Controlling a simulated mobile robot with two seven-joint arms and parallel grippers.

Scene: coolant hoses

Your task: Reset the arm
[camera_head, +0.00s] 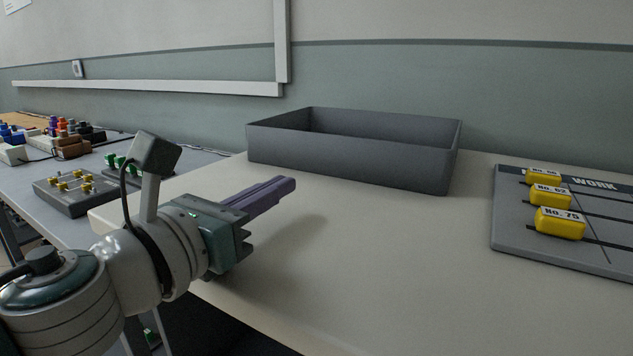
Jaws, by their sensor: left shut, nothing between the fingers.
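My left arm comes in from the lower left. Its gripper (291,184) has purple-grey fingers that lie together, shut and empty. It hovers over the left part of the beige table (350,255), in front of the grey bin, and casts a shadow on the tabletop. My right gripper is not in view.
A grey open bin (350,160) stands at the back of the table. A grey work board (515,245) with yellow numbered tags (559,223) lies at the right. A side bench at the left holds a dark block with yellow fittings (75,192). The table's middle is clear.

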